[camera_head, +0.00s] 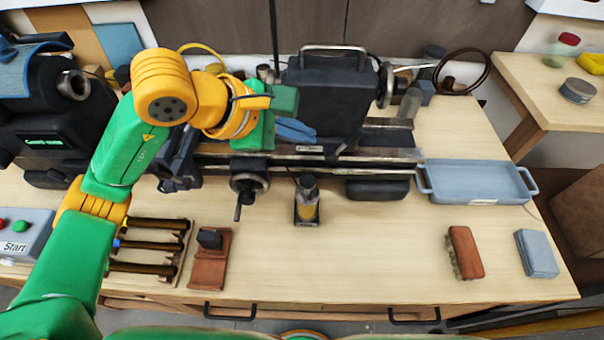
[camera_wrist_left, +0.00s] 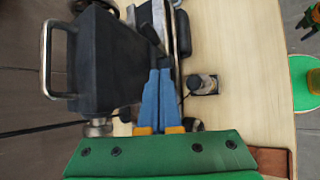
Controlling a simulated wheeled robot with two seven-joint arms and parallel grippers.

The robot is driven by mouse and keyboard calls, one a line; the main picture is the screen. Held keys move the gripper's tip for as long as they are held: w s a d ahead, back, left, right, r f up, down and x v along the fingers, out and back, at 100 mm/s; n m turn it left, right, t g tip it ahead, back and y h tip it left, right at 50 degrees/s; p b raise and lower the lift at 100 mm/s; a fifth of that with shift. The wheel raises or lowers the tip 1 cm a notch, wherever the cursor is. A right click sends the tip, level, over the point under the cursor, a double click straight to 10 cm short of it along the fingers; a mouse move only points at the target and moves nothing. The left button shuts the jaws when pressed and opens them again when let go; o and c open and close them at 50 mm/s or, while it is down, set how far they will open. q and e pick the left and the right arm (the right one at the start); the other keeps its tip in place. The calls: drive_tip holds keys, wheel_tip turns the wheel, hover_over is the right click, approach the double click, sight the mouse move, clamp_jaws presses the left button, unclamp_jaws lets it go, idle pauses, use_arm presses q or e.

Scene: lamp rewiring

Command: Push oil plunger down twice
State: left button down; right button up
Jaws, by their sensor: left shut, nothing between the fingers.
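The oil plunger (camera_head: 307,186) is the dark top of a small pump oiler with an amber body (camera_head: 306,209). It stands upright on the bench in front of the lathe in the head view. In the left wrist view the plunger (camera_wrist_left: 197,84) is to the right of the fingers. My left gripper (camera_head: 312,133) is shut and empty, its blue fingers over the lathe bed, behind the oiler and apart from it. The closed fingers (camera_wrist_left: 160,72) also show in the left wrist view. My right gripper is not seen in the head view.
The lathe (camera_head: 325,95) with its handwheel (camera_head: 248,183) stands close behind the oiler. A grey-blue tray (camera_head: 478,185), a brush (camera_head: 465,252) and a grey block (camera_head: 537,254) lie to the right. A brown stand (camera_head: 210,270) is at the left. The bench front is clear around the oiler.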

use_arm(q)
drive_tip(key=b, duration=0.6)
hover_over(306, 179)
drive_tip(key=f, duration=0.8)
drive_tip(key=shift+s+a, duration=0.25)
drive_tip(key=shift+a, duration=0.15)
drive_tip(key=shift+f+b, duration=0.3)
drive_tip(key=shift+f, duration=0.2)
idle(0.4)
drive_tip(key=shift+f+b, duration=0.35)
drive_tip(key=shift+b, duration=0.25)
drive_tip(key=shift+f+b, duration=1.3)
drive_tip(key=shift+b, duration=0.3)
idle(1.1)
idle(0.3)
drive_tip(key=shift+r+p, duration=1)
drive_tip(key=shift+r, duration=0.7)
